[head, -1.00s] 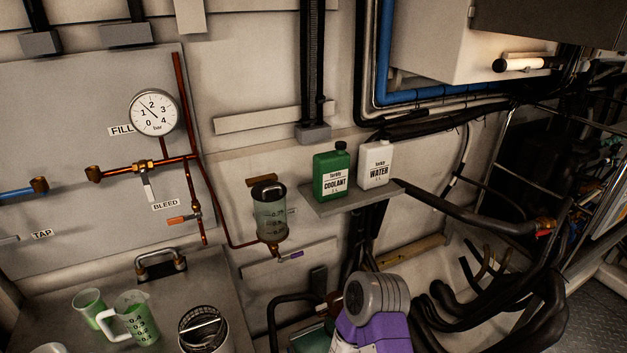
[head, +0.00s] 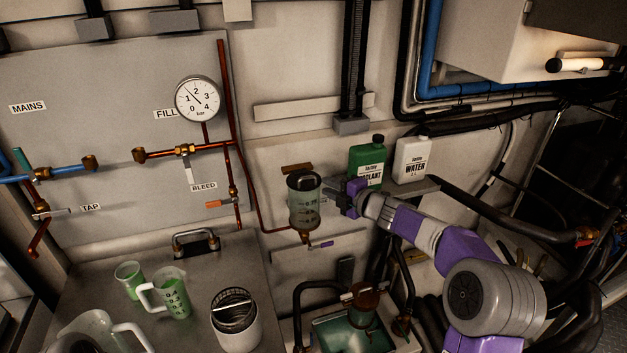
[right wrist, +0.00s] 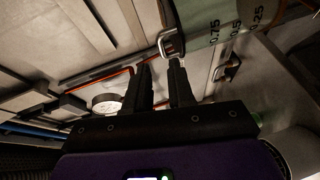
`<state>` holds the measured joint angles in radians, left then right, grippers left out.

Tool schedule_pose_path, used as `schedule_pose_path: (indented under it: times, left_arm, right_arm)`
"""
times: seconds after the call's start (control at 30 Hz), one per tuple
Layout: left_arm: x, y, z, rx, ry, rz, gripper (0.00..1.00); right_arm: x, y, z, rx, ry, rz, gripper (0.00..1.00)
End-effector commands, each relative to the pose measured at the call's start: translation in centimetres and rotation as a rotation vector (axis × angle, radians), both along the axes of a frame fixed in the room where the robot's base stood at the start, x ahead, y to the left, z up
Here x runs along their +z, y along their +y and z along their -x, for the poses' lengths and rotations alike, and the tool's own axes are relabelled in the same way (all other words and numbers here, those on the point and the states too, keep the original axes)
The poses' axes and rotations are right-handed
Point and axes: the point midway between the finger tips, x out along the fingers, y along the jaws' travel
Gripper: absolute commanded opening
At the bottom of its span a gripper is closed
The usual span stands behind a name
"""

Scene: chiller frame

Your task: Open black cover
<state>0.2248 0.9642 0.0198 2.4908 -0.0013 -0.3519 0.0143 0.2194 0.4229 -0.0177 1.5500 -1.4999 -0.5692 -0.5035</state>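The black cover (head: 303,179) sits closed on top of a clear graduated cylinder (head: 304,207) on the wall. The cylinder also shows at the top of the right wrist view (right wrist: 210,20), with a metal loop (right wrist: 171,45) at its cover end. My right gripper (head: 340,198) is just right of the cylinder's upper part. In the right wrist view, its two dark fingers (right wrist: 160,72) are apart with nothing between them, close below the loop. Whether a finger touches the loop or cover is unclear. My left gripper is not in view.
A green coolant bottle (head: 367,162) and a white water bottle (head: 412,160) stand on a shelf behind my right arm. Copper pipes and a gauge (head: 198,99) are on the left. Jugs (head: 172,293) and a white canister (head: 236,325) stand on the bench below.

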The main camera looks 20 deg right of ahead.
Motion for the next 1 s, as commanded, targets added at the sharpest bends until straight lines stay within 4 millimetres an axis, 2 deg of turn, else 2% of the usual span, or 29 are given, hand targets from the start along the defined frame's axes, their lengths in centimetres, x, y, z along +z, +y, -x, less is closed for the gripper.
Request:
schedule_pose_path:
  times: [0.4,0.6,0.87,1.0]
  left_arm:
    - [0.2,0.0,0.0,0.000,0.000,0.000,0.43]
    - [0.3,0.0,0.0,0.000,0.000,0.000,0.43]
    - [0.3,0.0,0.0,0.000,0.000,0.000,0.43]
    - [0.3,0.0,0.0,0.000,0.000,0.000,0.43]
  right_arm:
    - [-1.1,2.6,-5.3,0.003,0.002,-0.001,0.23]
    - [-1.3,3.1,-6.3,0.001,0.003,-0.002,0.23]
    - [-1.3,3.1,-6.4,0.001,0.003,-0.002,0.23]
    - [-1.3,3.1,-6.4,0.001,0.003,-0.002,0.02]
